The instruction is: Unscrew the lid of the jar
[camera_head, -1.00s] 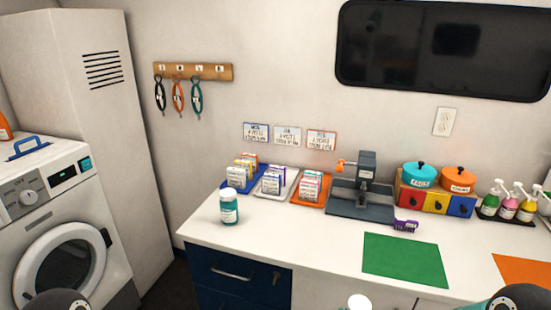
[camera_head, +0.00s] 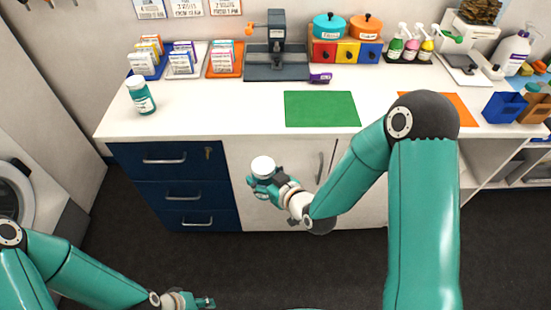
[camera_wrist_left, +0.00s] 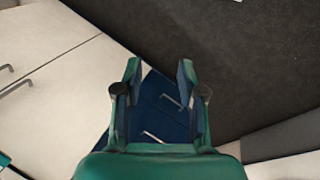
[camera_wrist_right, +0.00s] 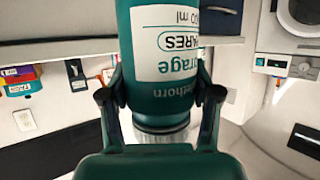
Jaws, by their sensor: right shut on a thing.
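My right gripper (camera_wrist_right: 160,100) is shut on a teal jar (camera_wrist_right: 165,20) with a white label, gripping it near the neck. The jar's ribbed whitish lid (camera_wrist_right: 160,133) is on it, close to the palm in the right wrist view. In the head view the white lid (camera_head: 263,166) shows on top, in the air in front of the cabinet. My right gripper (camera_head: 265,184) hides most of the jar there. My left gripper (camera_head: 206,303) is low at the bottom edge; the left wrist view shows it open and empty (camera_wrist_left: 158,75).
A similar teal jar with a white cap (camera_head: 140,95) stands on the counter (camera_head: 220,110) at left. Blue drawers (camera_head: 165,180) are below. The air before the cabinet is free.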

